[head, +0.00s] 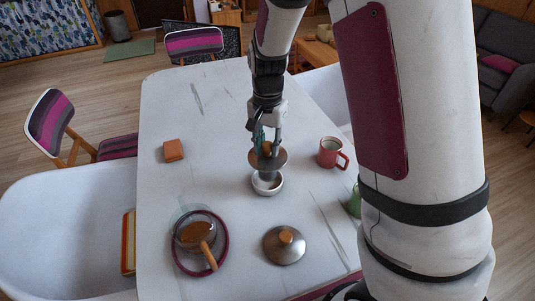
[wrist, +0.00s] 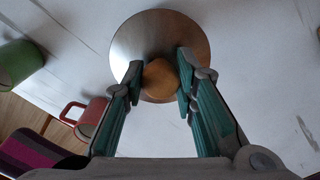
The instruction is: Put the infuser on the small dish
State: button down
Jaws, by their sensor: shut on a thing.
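The infuser (head: 279,161) looks like a round metal disc with a wooden knob on top. My gripper (head: 266,142) points down and is shut on the knob. In the wrist view, the fingertips of my gripper (wrist: 159,77) press both sides of the knob, with the infuser's disc (wrist: 150,35) below. The small dish (head: 267,190) is a white round bowl on the table, just under and slightly nearer than the infuser. The disc overlaps its far rim in the head view and appears held above it; contact cannot be told. The dish is hidden in the wrist view.
A similar metal lid with a wooden knob (head: 284,250) lies in front of the dish. A red mug (head: 328,153) stands right, a green mug (head: 355,203) nearer. A wooden-handled pot (head: 200,237) stands front left, an orange block (head: 173,150) behind it. The far table (head: 200,100) is clear.

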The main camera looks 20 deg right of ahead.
aim_at(267, 156)
jog(key=shift+f, duration=1.9)
jog(key=c, duration=1.3)
grip_release()
notch_tip(267, 156, up, 13)
jog(key=shift+f, duration=0.2)
jog(key=s+r+n+t, duration=0.2)
jog(key=s+r+n, duration=0.2)
jog(key=s+r, duration=0.75)
jog(key=s+d+n+t, duration=0.1)
jog(key=s+n, duration=0.4)
jog(key=s, duration=1)
jog(key=shift+f+t, duration=0.3)
jog(key=shift+f, duration=0.05)
